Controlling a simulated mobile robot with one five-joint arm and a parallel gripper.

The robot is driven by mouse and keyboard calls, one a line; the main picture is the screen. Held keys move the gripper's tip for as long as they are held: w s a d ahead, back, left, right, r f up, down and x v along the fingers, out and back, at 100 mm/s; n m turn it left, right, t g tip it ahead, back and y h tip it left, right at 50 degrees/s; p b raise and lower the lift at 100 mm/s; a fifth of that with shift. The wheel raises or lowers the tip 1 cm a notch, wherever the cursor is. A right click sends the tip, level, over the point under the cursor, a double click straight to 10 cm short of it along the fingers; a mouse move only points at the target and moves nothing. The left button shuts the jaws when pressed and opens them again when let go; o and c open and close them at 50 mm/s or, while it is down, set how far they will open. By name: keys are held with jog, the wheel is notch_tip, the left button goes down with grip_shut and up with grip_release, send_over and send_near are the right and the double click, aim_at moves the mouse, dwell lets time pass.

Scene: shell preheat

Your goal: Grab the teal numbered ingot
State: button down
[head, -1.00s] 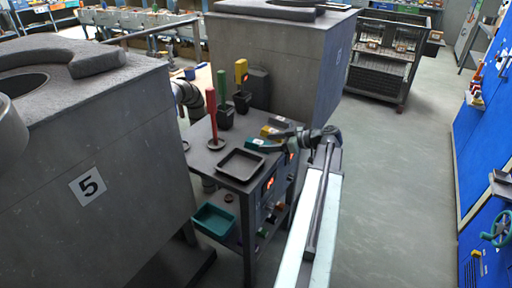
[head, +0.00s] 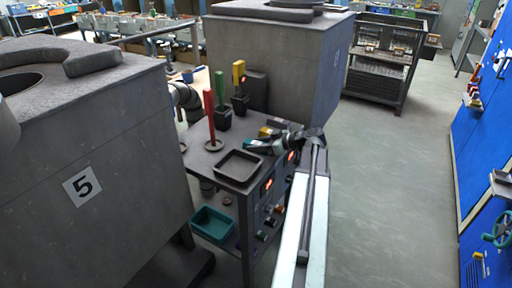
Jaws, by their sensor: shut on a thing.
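The teal ingot (head: 250,147) is at the right part of the small dark cart's top, behind the black square tray (head: 238,166). My gripper (head: 261,145) comes in from the right and is shut on the teal ingot. The jaws hide part of the ingot, and its number cannot be read. Whether the ingot still touches the cart top cannot be told. A yellow ingot (head: 265,132) lies just behind it, and a grey one (head: 277,124) lies farther back, partly hidden by my arm.
Red (head: 209,118), green (head: 220,90) and yellow (head: 239,74) upright handles stand on the cart at left and back. A teal bin (head: 212,224) is on its lower shelf. Large grey furnace blocks stand left and behind. Open floor (head: 390,180) lies to the right.

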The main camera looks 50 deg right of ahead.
aim_at(257, 143)
jog(key=shift+r+p, duration=0.65)
jog(key=shift+p, duration=0.05)
jog(key=r+p, duration=0.2)
jog(key=r, duration=0.1)
jog(key=shift+s+p, duration=0.25)
jog(key=shift+p, duration=0.15)
jog(key=s+a, duration=0.3)
jog(key=s, duration=1.2)
jog(key=shift+r+p, duration=0.35)
jog(key=shift+p, duration=0.05)
